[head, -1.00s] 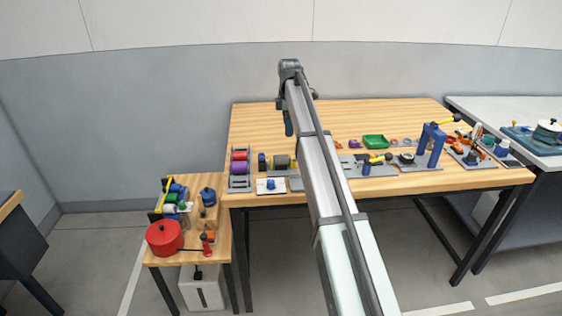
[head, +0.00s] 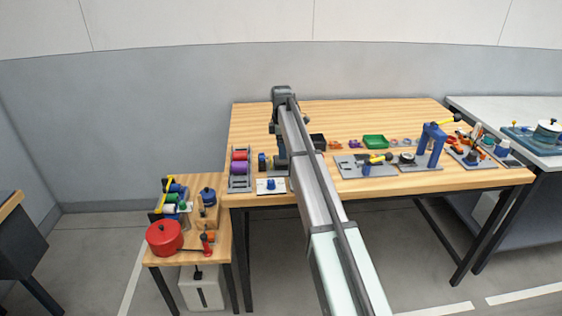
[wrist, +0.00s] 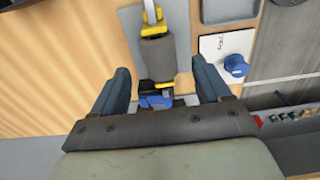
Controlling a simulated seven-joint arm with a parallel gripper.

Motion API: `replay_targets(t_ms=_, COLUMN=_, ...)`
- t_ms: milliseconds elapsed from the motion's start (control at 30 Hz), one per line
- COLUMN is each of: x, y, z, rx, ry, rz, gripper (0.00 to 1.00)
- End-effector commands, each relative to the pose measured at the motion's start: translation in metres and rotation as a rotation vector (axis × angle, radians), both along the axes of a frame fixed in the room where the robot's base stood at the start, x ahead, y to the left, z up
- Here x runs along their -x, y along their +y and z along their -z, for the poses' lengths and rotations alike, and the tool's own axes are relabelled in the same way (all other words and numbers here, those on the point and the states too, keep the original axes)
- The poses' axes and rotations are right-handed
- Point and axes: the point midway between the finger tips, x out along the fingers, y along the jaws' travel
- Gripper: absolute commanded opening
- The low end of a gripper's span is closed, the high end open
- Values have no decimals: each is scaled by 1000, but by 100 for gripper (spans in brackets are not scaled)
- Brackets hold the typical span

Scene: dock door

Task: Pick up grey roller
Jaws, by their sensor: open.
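The grey roller (wrist: 158,58) shows in the wrist view as a dark grey cylinder with yellow ends. It lies over a light grey plate (wrist: 131,40), with a thin metal rod at its upper end and a blue part (wrist: 154,101) at its lower end. My gripper (wrist: 163,76) is open, with one blue finger on each side of the roller's lower part in the picture. I cannot tell whether the fingers touch it. In the head view my gripper (head: 281,150) points down at the roller's place, and my arm hides most of the roller.
A white plate with a blue knob (wrist: 236,65) lies close beside the right finger, near the table's edge. A grey tray (wrist: 207,13) is above it. In the head view, a rack (head: 239,185) with red and purple rollers stands left. The wooden table's (head: 350,112) back is clear.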

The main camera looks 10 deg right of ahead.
Motion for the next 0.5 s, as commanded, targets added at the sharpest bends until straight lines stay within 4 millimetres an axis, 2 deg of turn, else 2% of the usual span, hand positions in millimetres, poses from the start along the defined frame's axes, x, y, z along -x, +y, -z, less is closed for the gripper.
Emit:
replay_targets(t_ms=333, x=1, y=-2, z=39, rx=0, ry=2, rz=0, gripper=76)
replay_targets(t_ms=500, x=0, y=-2, z=49, rx=-1, ry=-1, rz=0, gripper=76)
